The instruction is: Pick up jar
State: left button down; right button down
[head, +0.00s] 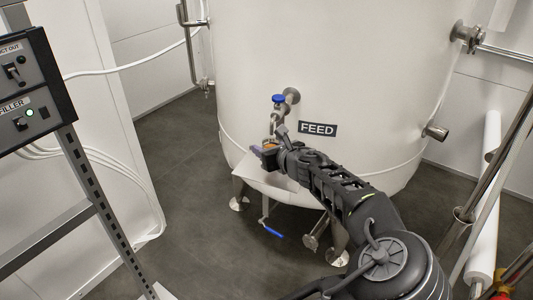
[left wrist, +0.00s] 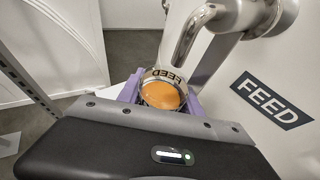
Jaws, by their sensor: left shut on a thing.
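The jar (left wrist: 162,92) is a small clear round vessel holding orange liquid, with the word FEED on its far side in the left wrist view. My left gripper (left wrist: 162,105) is shut on it, with a purple finger on either side. In the head view the jar (head: 270,145) is small and mostly hidden by my left gripper (head: 266,152). It is close under the steel sampling tap (head: 275,120) with a blue knob, whose spout (left wrist: 190,42) comes down just beyond the jar in the wrist view. My right gripper is not in view.
A large white tank (head: 350,85) with a FEED label (head: 317,129) stands on steel legs behind the tap. A white shelf (head: 250,172) is below the gripper. A lower valve with a blue handle (head: 273,232) hangs under the tank. A control panel (head: 30,90) on a metal frame is at left.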

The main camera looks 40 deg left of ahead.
pick_arm(q)
jog(key=s+d, duration=0.4)
jog(key=d, duration=0.4)
jog(key=s+d+p, duration=0.1)
jog(key=s+d, duration=0.3)
jog(key=d, duration=0.4)
jog(key=shift+s+p, duration=0.15)
jog(key=shift+p, duration=0.15)
jog(key=w+d+m+t+h+p, duration=0.3)
jog(key=w+d+m+t+h, duration=0.45)
jog(key=w+d+m, duration=0.35)
notch_tip(320, 180, up, 6)
jog(key=a+m+h+p, duration=0.1)
jog(key=a+h+p, duration=0.1)
jog(key=h+p, duration=0.2)
jog(key=p, duration=0.3)
jog(key=shift+w+a+r+m+p, duration=0.15)
jog(key=shift+w+r+m+p, duration=0.1)
jog(key=shift+m+p, duration=0.05)
jog(key=shift+h, duration=0.25)
